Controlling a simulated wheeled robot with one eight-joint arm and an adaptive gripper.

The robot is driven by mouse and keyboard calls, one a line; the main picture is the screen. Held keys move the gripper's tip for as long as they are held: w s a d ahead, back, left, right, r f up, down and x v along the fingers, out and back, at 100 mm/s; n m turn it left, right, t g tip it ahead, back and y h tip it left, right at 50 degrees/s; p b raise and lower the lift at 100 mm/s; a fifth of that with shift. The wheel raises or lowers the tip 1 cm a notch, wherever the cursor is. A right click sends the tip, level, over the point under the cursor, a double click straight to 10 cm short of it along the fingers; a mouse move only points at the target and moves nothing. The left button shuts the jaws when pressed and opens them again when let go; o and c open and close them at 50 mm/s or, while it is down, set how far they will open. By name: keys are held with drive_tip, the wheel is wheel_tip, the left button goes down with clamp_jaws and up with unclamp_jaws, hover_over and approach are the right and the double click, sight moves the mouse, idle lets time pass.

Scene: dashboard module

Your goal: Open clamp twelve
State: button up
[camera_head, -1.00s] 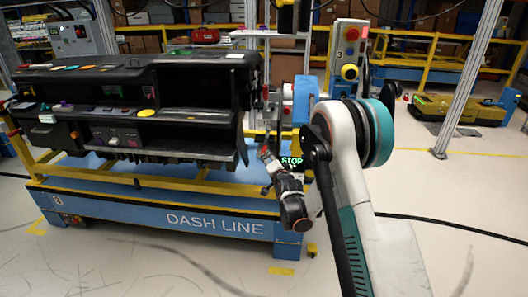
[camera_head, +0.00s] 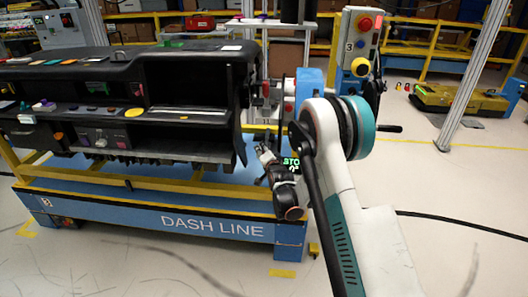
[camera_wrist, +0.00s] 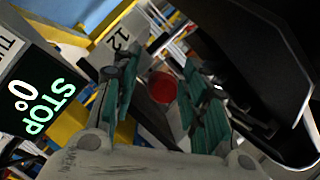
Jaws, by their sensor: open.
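In the wrist view my gripper (camera_wrist: 160,66) is open, its teal-padded fingers on either side of a round red end (camera_wrist: 163,87) on a dark bar. Whether the pads touch it I cannot tell. A grey plate marked 12 (camera_wrist: 121,40) is just beyond the left finger. In the head view my gripper (camera_head: 263,152) is small, low beside the right end of the dashboard module (camera_head: 190,140); its fingertips are hard to make out. The rest of clamp twelve is largely hidden by the fingers.
A display reading STOP and 0° (camera_wrist: 38,100) stands close to the left of my gripper. The black dashboard edge (camera_wrist: 270,60) is close on the right. A blue bench (camera_head: 150,222) carries the module. A control box with a red button (camera_head: 357,45) stands behind my arm.

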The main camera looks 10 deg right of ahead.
drive_tip(key=shift+c, duration=0.5)
clamp_jaws()
drive_tip(key=shift+r, duration=0.15)
